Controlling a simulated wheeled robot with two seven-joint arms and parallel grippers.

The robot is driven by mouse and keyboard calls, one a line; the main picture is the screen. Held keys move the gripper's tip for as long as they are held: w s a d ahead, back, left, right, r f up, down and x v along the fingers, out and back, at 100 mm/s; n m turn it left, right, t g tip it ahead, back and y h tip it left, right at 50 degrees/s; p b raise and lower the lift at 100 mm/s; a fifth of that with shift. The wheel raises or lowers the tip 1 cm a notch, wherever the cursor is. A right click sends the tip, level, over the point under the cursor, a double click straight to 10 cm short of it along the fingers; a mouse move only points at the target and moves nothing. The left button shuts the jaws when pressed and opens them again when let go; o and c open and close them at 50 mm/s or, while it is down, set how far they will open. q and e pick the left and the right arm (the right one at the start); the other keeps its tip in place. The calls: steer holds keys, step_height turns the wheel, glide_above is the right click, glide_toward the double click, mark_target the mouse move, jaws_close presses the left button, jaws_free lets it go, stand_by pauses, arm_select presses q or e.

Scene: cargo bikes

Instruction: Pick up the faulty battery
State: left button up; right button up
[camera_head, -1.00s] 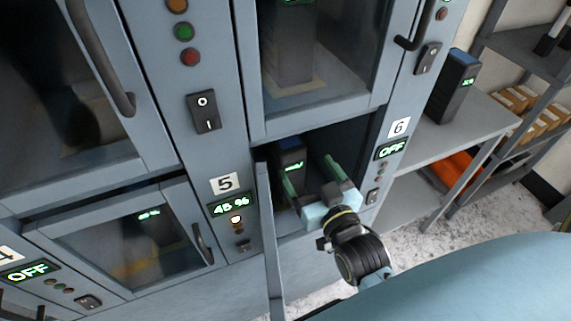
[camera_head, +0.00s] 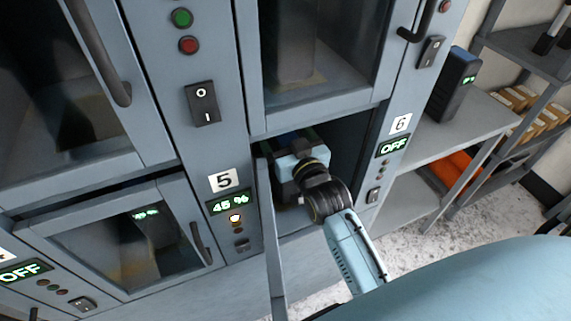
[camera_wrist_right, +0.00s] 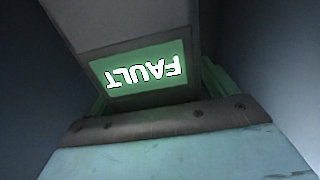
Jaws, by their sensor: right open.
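The faulty battery stands inside the open compartment under the number 6 bay. In the right wrist view its lit display (camera_wrist_right: 145,72) reads FAULT, upside down, on a grey case (camera_wrist_right: 125,22). In the head view the battery is mostly hidden behind my right gripper (camera_head: 292,142), which reaches into the compartment. The green fingers lie to either side of the battery and are open. In the right wrist view parts of the green fingers (camera_wrist_right: 215,80) show beside the case. I cannot tell whether they touch it. My left gripper is not in view.
The opened compartment door (camera_head: 269,240) stands just left of my right arm. The number 6 panel (camera_head: 392,146) reads OFF at the right. The number 5 panel (camera_head: 231,202) reads 45 %. Another battery (camera_head: 454,85) stands on a grey shelf at the right.

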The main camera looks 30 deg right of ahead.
jaws_close()
steer(key=shift+r, duration=0.3)
stand_by(0.5)
